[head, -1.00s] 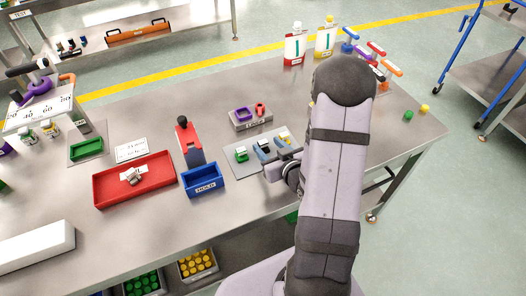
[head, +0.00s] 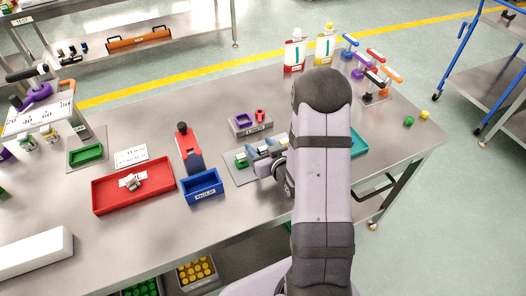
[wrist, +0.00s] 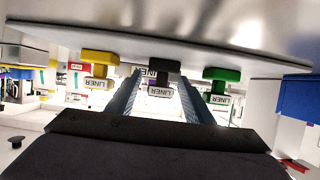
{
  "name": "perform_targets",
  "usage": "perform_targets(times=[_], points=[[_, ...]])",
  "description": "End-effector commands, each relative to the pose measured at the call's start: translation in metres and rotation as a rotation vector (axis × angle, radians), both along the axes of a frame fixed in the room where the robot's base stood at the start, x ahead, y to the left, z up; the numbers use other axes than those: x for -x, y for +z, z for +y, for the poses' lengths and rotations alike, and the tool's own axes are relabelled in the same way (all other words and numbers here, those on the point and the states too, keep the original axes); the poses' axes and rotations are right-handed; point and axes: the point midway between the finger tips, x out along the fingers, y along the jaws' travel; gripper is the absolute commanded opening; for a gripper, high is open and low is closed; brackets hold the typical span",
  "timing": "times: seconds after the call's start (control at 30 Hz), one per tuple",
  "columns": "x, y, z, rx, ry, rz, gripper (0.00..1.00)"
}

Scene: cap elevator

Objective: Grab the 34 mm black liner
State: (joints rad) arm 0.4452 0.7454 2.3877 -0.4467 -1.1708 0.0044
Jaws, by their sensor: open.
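The black liner (wrist: 160,86) hangs at the centre of the wrist view, which looks upside down, with its grey face labelled LINER. A yellow liner (wrist: 98,66) is to its left and a green liner (wrist: 221,86) to its right. My gripper (wrist: 159,100) is open, its two blue-grey fingers on either side of the black liner in this view; I cannot tell whether they touch it. In the head view my gripper (head: 265,156) is low over the grey mat (head: 236,173). The green liner (head: 241,160) shows left of it; my gripper and arm partly hide the others.
A red tray (head: 118,197) lies farther left.

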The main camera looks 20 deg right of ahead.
Motion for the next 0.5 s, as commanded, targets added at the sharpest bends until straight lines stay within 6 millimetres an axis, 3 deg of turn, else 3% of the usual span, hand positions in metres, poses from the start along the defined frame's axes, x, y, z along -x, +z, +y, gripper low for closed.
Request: perform_targets(times=[0.2, 0.43, 0.5], points=[[-0.0143, -0.0063, -0.0002, 0.0, -0.001, 0.001, 0.47], [-0.0147, -0.0068, -0.0004, 0.0, -0.001, 0.001, 0.47], [-0.0146, -0.0067, -0.0004, 0.0, -0.001, 0.001, 0.3]])
